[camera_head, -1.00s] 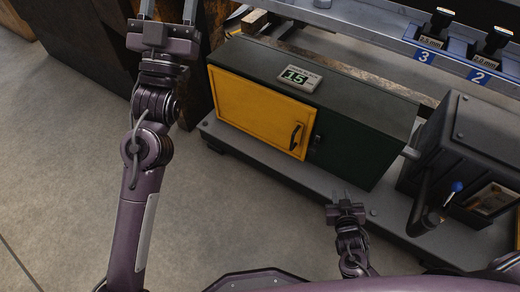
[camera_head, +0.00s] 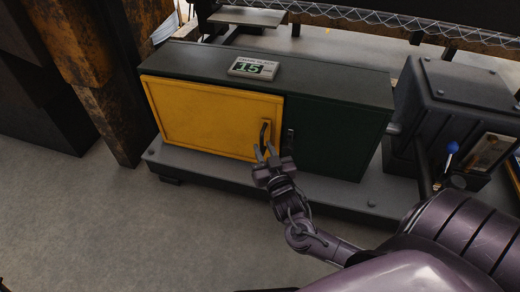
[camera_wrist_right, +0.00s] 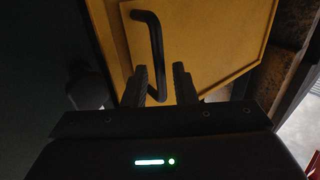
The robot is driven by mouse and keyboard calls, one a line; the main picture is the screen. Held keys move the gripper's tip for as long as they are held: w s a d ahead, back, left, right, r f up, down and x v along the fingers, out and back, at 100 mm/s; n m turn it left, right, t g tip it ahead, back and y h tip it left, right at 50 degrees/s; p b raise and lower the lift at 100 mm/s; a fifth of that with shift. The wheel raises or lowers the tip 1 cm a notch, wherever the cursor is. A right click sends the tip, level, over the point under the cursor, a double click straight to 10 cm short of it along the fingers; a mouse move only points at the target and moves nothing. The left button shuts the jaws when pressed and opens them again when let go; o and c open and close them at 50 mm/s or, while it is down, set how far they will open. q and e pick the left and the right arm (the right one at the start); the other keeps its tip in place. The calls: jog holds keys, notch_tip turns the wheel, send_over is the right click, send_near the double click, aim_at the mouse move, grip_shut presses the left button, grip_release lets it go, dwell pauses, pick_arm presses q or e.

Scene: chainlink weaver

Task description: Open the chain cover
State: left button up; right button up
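The chain cover is a yellow door (camera_head: 205,115) on the left front of a dark green cabinet (camera_head: 335,130); it looks closed. Its dark bar handle (camera_head: 264,133) is near the door's right edge. My right gripper (camera_head: 265,153) is at the lower end of the handle. In the right wrist view the handle (camera_wrist_right: 154,50) runs down between the two open fingers of the right gripper (camera_wrist_right: 159,82), with a gap visible at least on the right side. My left gripper is out of the head view.
A display reading 15 (camera_head: 253,68) sits on the cabinet top. A dark latch (camera_head: 289,138) is right of the handle. A dark machine box (camera_head: 450,115) with a blue-knobbed lever (camera_head: 452,148) stands at the right. The floor (camera_head: 130,220) at the left is clear.

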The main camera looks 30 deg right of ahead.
jog(key=shift+b+x, duration=0.4)
jog(key=shift+x, duration=0.9)
grip_shut()
